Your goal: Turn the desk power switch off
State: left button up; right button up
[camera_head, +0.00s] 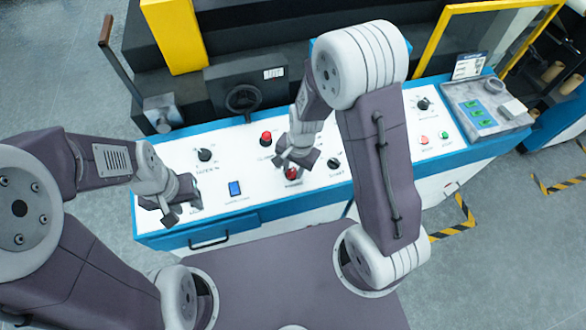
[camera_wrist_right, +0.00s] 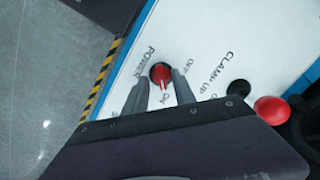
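The power switch is a red round knob (camera_wrist_right: 160,72) on the white desk panel, with POWER, OFF and ON printed around it. Its pale pointer mark lies toward the ON label. In the head view the knob (camera_head: 292,174) is partly covered by my right gripper (camera_head: 296,160). In the wrist view my right gripper (camera_wrist_right: 163,80) is open, with one finger on each side of the knob's lower part. I cannot tell whether the fingers touch it. My left gripper (camera_head: 181,212) hangs over the panel's left end; its finger opening is unclear.
Nearby on the panel are a red button (camera_head: 266,138), black knobs (camera_head: 205,155) (camera_head: 334,163) and a blue rocker switch (camera_head: 235,188). In the wrist view a red ball-shaped control (camera_wrist_right: 272,110) stands right of my gripper.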

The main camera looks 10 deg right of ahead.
jog(key=shift+f, duration=0.25)
jog(key=shift+a, duration=0.15)
jog(key=shift+w, duration=0.15)
jog(key=shift+c, duration=1)
jog(key=c, duration=0.5)
